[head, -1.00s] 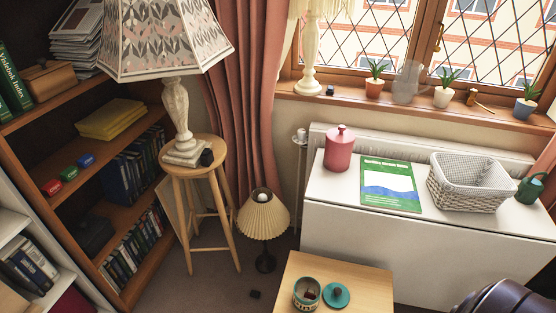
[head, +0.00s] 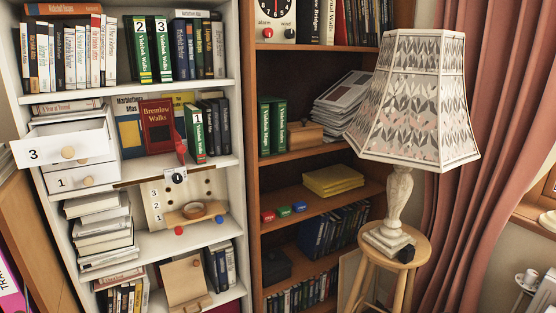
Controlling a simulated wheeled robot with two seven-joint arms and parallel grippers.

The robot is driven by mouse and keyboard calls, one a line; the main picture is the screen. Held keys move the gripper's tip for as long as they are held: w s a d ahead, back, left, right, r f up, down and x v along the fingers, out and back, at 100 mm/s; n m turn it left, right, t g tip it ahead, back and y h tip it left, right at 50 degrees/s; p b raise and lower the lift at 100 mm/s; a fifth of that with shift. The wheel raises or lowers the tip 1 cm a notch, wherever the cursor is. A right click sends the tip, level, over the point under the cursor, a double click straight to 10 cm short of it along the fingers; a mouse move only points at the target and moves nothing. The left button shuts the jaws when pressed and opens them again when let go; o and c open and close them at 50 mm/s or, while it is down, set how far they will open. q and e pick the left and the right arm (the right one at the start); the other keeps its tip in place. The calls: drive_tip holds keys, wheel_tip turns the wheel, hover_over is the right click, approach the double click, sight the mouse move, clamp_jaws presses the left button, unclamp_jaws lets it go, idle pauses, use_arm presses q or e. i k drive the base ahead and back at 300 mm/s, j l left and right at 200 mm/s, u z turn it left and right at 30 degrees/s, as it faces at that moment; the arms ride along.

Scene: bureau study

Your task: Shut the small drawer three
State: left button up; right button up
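The small drawer three (head: 38,150) is in a small white drawer unit on the white bookcase at the left of the head view. Its white front bears a "3" and a round wooden knob (head: 68,152). It is pulled out and stands forward of the drawers below it. The drawer marked "1" (head: 80,181) is lower down, with its own wooden knob, and sits further back. Neither of my grippers shows in the head view.
Books fill the white bookcase (head: 236,190) around the drawers. A wooden board with numbers and pegs (head: 165,205) stands on the shelf below right. A brown bookcase (head: 320,147) stands beside it, then a lamp (head: 415,100) on a wooden stool (head: 400,250).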

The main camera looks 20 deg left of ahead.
sight(43, 145)
drive_tip(key=u, duration=1.65)
